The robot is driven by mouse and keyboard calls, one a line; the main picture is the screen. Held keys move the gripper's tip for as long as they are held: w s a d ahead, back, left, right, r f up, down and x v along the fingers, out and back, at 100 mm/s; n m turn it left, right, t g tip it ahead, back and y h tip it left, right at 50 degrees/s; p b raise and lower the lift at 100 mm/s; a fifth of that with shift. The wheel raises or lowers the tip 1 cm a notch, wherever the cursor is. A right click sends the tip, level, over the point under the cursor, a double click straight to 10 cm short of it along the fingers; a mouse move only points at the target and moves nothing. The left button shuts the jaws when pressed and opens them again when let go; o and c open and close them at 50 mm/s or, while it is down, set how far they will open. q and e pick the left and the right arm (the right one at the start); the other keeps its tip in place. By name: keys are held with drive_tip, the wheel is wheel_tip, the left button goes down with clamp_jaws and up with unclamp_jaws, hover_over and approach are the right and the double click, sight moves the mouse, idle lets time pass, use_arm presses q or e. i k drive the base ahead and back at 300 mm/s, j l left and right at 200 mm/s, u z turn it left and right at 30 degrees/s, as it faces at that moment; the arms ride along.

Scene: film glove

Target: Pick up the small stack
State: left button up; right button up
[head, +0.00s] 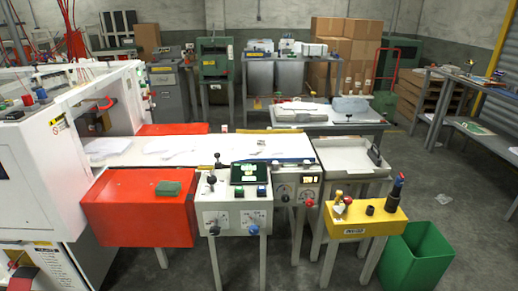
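Thin white sheets or gloves (103,148) lie flat on the white worktable (215,155) behind the cover. A tiny pale item (262,143) lies near the table's right end. I cannot tell for sure which of these is the small stack. Neither of my grippers shows in the head view.
A control box (235,219) with knobs and levers stands right of the red cover. A yellow box (362,221) with upright tools and a green bin (416,257) are further right. A white machine (45,165) blocks the left. Open grey floor (462,225) lies at the right.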

sight(264, 148)
drive_tip(key=i+u, duration=0.15)
drive_tip(key=i, duration=0.35)
drive_tip(key=i+l+u, duration=0.1)
drive_tip(key=i, duration=0.4)
